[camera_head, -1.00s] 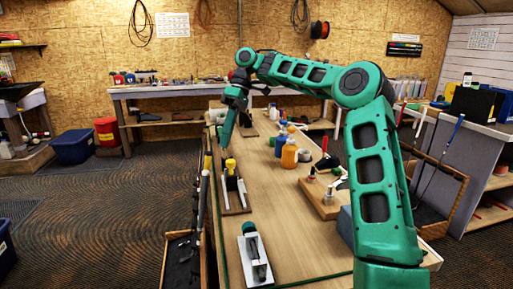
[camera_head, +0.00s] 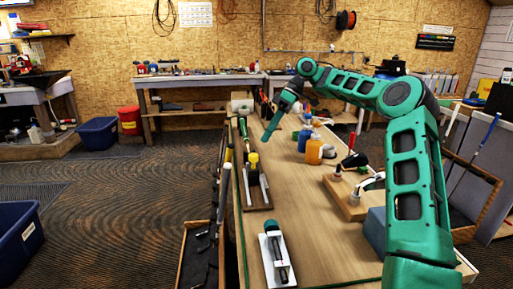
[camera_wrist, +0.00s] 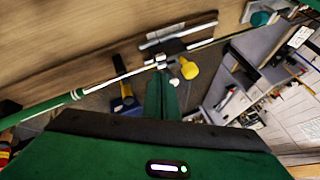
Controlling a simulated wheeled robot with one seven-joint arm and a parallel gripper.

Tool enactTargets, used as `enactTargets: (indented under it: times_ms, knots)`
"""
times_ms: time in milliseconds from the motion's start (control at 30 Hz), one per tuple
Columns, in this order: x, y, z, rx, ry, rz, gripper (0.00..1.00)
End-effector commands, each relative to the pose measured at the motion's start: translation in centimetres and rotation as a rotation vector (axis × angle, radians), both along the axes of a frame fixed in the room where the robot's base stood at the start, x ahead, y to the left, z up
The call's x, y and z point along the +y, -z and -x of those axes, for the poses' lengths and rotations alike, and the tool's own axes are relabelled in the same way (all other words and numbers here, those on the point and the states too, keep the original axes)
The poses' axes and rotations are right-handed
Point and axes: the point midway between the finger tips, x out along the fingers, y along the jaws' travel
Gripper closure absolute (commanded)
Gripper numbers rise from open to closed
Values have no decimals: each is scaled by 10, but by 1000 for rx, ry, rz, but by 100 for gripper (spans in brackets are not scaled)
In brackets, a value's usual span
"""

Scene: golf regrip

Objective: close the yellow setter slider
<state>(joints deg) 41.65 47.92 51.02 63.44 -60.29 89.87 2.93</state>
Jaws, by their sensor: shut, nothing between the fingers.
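The yellow setter slider shows as a yellow knob (camera_head: 253,160) on a dark device on a wooden base (camera_head: 259,203), near the left edge of the long bench. In the wrist view the yellow knob (camera_wrist: 189,71) sits just right of my fingertips, beside a metal clamp block (camera_wrist: 168,55) and a long thin shaft (camera_wrist: 115,78). My gripper (camera_head: 267,138) is beyond the knob and slightly right of it in the head view. Its green fingers (camera_wrist: 162,90) are shut and empty, pointing toward the device. I cannot tell whether they touch anything.
A white-based tool (camera_head: 277,256) stands nearer on the bench (camera_head: 310,225). Orange bottles (camera_head: 314,149) and a wooden block with fittings (camera_head: 350,200) stand to the right. A blue and yellow object (camera_wrist: 125,100) lies left of my fingers. The middle bench strip is clear.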

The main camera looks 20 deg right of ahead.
Motion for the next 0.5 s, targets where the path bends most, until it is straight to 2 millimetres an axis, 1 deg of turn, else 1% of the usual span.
enactTargets:
  times_ms: [200,400,500]
  knots:
    - [15,20,4,1,0,3,100]
    - [29,20,22,1,0,3,100]
    - [34,20,28,0,-2,3,100]
